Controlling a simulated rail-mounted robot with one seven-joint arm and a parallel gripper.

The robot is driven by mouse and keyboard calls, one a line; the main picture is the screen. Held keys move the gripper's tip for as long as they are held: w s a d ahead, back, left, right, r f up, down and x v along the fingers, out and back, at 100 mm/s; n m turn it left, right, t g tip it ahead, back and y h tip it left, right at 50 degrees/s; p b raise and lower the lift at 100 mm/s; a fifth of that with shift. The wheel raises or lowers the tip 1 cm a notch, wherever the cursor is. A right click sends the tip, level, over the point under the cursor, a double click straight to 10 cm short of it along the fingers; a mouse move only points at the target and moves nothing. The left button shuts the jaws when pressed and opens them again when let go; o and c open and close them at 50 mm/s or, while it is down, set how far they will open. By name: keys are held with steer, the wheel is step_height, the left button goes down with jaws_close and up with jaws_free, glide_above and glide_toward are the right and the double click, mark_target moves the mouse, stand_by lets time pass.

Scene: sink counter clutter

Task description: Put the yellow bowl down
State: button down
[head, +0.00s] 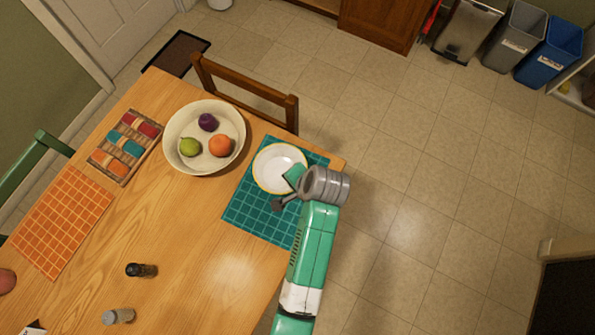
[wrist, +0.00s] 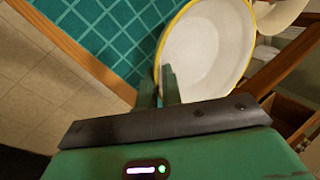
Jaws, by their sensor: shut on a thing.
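The yellow bowl is a white bowl with a yellow rim (head: 278,166), over the upper part of the teal checked placemat (head: 255,213) near the table's right edge. My gripper (head: 286,194) reaches in from the right and is shut on the bowl's near rim. In the wrist view the bowl (wrist: 208,45) extends up from the fingers (wrist: 165,82), with the rim between them. I cannot tell whether its base touches the placemat. The fingertips are partly hidden by the gripper body.
A large cream bowl (head: 175,128) with several fruits stands left of the placemat. An orange placemat (head: 62,222), a dark shaker (head: 141,270) and a grey shaker (head: 118,316) are further left. A wooden chair (head: 245,95) stands behind the table. The placemat's lower part is clear.

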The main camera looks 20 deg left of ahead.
steer(key=w, duration=0.2)
steer(key=shift+w+a+f, duration=0.1)
steer(key=shift+w, duration=0.2)
steer(key=shift+f+b, duration=0.35)
steer(key=shift+f, duration=1.4)
steer(key=shift+s+f, duration=0.1)
steer(key=c, duration=1.6)
jaws_free()
steer(key=shift+f, duration=0.1)
steer(key=shift+o, duration=0.2)
steer(key=p+v, duration=0.2)
steer(key=v, duration=1)
